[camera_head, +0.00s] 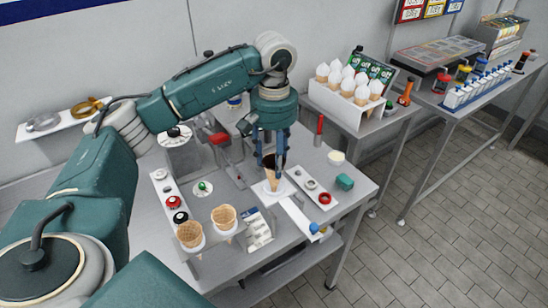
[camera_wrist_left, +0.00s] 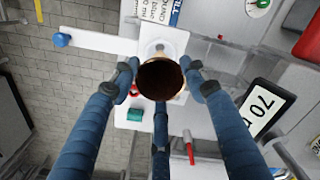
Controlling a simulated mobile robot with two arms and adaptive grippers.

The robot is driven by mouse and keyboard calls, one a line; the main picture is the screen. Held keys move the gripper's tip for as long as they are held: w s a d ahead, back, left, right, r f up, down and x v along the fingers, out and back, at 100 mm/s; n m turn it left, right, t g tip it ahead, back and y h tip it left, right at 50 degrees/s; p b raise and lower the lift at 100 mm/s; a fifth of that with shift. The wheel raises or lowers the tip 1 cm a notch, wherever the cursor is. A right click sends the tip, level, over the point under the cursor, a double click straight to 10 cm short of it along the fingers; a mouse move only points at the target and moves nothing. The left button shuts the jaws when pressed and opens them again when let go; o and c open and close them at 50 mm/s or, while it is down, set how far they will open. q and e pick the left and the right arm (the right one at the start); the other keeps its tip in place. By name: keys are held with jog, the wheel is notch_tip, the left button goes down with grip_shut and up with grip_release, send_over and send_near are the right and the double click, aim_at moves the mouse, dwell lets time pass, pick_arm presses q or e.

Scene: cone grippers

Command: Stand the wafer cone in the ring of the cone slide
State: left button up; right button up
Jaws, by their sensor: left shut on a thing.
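The wafer cone (camera_head: 273,180) is upright with its dark open mouth up, between the blue fingers of my left gripper (camera_head: 270,160). In the left wrist view I look down into the cone's mouth (camera_wrist_left: 161,80), with the fingers of the gripper (camera_wrist_left: 162,84) closed around it. The cone slide (camera_head: 299,217) is a white bar with a blue knob at its front end; it also shows in the left wrist view (camera_wrist_left: 103,43). The cone's tip is over the slide's back end. The ring is mostly hidden by the cone, so I cannot tell whether the tip is inside it. My right gripper is out of view.
Two more wafer cones (camera_head: 190,234) stand in a holder at the front left. A small label card (camera_head: 258,229) stands left of the slide. A strip with small cups (camera_head: 311,185) and a teal block (camera_head: 344,182) lie to the right. A white cone rack (camera_head: 345,106) is behind.

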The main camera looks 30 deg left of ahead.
aim_at(274, 175)
pick_arm(q)
jog(key=shift+f+b, duration=0.85)
jog(key=shift+f, duration=0.4)
jog(key=shift+f+b, duration=1.3)
jog(key=shift+f, duration=0.4)
jog(key=o, duration=0.8)
jog(key=shift+r, duration=0.1)
notch_tip(274, 175, up, 12)
